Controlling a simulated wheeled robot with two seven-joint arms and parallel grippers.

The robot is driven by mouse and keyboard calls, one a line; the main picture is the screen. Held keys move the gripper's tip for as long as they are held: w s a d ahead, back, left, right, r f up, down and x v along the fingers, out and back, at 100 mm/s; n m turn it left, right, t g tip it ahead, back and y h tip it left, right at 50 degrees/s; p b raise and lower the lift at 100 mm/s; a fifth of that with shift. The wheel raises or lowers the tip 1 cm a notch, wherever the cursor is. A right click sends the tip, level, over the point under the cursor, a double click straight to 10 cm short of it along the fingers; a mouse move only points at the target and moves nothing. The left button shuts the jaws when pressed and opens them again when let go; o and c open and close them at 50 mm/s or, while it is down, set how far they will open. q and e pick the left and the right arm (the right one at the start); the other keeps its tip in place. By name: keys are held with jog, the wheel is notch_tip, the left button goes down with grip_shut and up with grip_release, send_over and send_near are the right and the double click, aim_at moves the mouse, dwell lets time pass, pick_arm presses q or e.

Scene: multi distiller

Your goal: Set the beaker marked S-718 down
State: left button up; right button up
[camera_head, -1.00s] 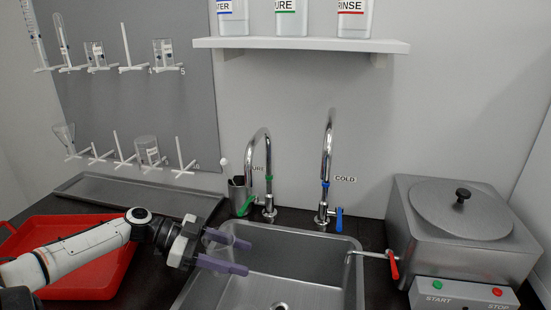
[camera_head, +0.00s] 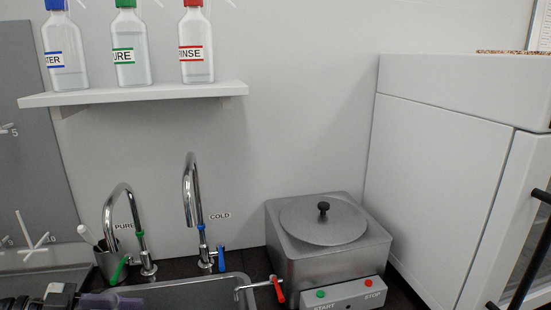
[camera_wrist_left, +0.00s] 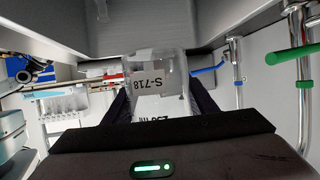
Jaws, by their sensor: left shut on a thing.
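The beaker marked S-718 (camera_wrist_left: 150,80) is clear glass with a white label. In the left wrist view its label reads upside down, and the glass sits between the two dark fingers of my left gripper (camera_wrist_left: 160,104), which is shut on it. In the head view only part of my left gripper (camera_head: 95,301) shows, at the bottom left edge by the sink. The beaker cannot be made out there. What is under the beaker is hidden. My right gripper is in neither view.
The steel sink (camera_head: 190,290) has a green-handled tap (camera_head: 123,215) and a blue-handled tap (camera_head: 190,205) behind it. A lidded steel distiller (camera_head: 325,250) with a red-handled spout (camera_head: 278,289) stands right of it. A shelf (camera_head: 140,93) holds three bottles. A white cabinet (camera_head: 440,180) is at the right.

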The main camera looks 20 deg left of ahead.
pick_arm(q)
jog(key=d+r, duration=0.2)
jog(key=d, duration=0.7)
jog(key=d+r+b, duration=0.1)
jog(key=d+r, duration=0.1)
jog(key=d, duration=0.7)
jog(key=shift+s+d+r+m+g, duration=0.15)
jog(key=shift+s+r+m+g, duration=0.2)
jog(key=shift+s, duration=0.1)
jog(key=shift+h, duration=0.3)
